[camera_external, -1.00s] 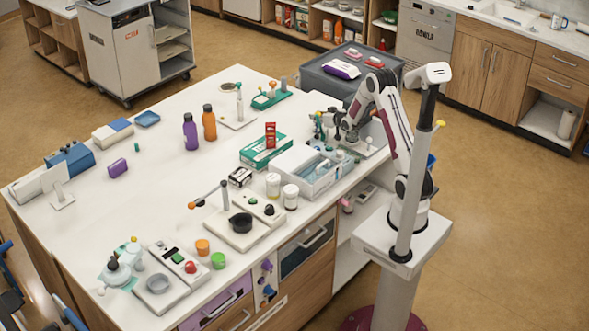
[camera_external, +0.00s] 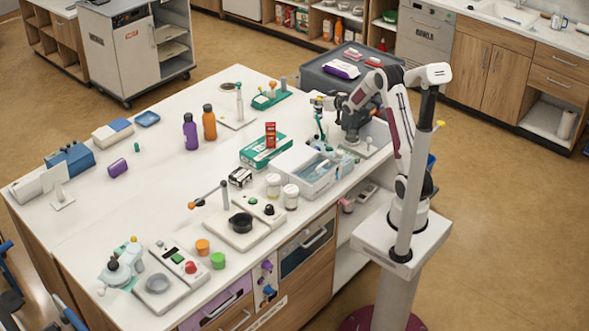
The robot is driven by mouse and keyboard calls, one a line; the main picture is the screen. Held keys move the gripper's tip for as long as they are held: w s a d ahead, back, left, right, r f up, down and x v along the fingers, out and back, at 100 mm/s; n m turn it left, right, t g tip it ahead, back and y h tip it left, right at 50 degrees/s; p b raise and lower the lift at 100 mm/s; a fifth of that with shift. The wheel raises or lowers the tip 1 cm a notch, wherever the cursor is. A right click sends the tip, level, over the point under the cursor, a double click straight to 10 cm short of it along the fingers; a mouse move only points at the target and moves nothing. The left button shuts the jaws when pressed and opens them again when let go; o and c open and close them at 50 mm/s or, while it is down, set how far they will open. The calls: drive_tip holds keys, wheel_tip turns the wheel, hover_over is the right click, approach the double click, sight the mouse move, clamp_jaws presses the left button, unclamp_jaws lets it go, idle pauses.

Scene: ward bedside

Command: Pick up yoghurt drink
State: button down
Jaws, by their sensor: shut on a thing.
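My gripper (camera_external: 322,104) is over the far right part of the white counter, beside the grey bin. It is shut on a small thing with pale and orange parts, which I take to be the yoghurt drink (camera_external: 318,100). The fingers and dark wrist hide much of it, and it is too small to make out its label. It appears to be held above the counter, over a small teal item (camera_external: 318,122).
Just in front of my gripper are an open white tray (camera_external: 308,177), a teal box (camera_external: 265,149) and two white jars (camera_external: 291,196). An orange bottle (camera_external: 209,123) and a purple bottle (camera_external: 190,132) stand left.

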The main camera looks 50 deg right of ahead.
drive_tip(key=shift+r, duration=0.9)
